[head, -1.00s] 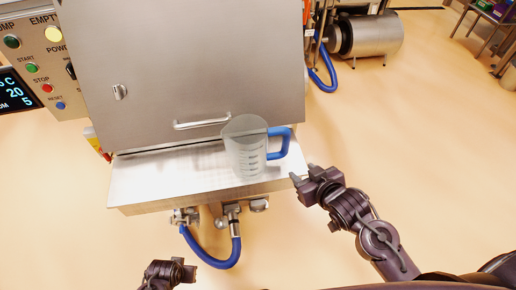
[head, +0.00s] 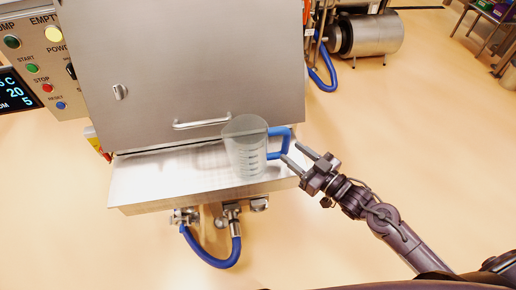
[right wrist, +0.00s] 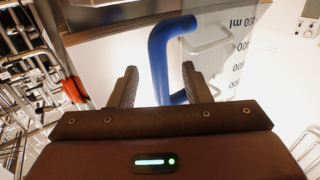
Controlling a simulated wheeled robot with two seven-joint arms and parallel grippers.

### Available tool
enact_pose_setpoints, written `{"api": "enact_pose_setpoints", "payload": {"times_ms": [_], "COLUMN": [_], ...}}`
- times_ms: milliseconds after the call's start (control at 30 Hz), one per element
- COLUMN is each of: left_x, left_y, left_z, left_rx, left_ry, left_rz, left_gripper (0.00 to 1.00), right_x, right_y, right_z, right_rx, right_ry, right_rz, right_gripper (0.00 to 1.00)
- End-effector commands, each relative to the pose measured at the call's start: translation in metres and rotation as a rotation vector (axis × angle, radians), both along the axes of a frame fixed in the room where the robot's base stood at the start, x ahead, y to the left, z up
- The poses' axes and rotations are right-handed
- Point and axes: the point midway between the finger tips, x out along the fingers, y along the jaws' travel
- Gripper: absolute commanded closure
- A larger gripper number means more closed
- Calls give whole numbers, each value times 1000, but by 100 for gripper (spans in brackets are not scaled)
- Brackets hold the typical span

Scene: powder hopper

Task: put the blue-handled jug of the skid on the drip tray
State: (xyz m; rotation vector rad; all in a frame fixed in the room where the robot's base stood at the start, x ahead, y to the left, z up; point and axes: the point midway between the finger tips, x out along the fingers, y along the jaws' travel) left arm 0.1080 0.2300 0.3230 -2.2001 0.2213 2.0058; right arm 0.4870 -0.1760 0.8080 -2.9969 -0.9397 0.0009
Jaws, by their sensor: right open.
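The clear jug (head: 244,150) with graduation marks and a blue handle (head: 285,141) stands upright on the metal shelf (head: 150,184) in front of the steel cabinet. My right gripper (head: 294,157) is open, just right of the handle, with its fingers pointing at it. In the right wrist view the blue handle (right wrist: 160,62) runs between and beyond the two open fingers (right wrist: 163,90), and the jug wall (right wrist: 222,60) lies to its right. I cannot tell if a finger touches the handle. My left gripper is out of view. Which surface is the drip tray is unclear; the shelf may be it.
The cabinet door (head: 190,70) with its bar handle rises behind the shelf. A control panel (head: 35,60) stands at left. Valves and a blue hose (head: 215,262) hang under the shelf. A steel motor (head: 368,34) is at back right.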

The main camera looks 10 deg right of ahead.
Motion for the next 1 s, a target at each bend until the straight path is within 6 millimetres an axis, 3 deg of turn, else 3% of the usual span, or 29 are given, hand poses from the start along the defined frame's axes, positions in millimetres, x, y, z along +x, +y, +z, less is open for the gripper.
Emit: {"api": "enact_pose_setpoints", "payload": {"times_ms": [300, 567, 900, 1000], "left_x": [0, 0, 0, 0], "left_y": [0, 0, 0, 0], "left_z": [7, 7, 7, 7], "left_rx": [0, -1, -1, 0], "left_ry": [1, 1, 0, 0], "left_rz": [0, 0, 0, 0], "left_gripper": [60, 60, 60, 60], "right_x": [35, 37, 37, 37], "right_y": [22, 24, 24, 24], "right_z": [6, 5, 5, 5], "right_rx": [0, -1, -1, -1], "right_ry": [-2, 0, -1, -1], "right_rz": [-1, -1, -1, -1], "right_gripper": [56, 56, 100, 100]}}
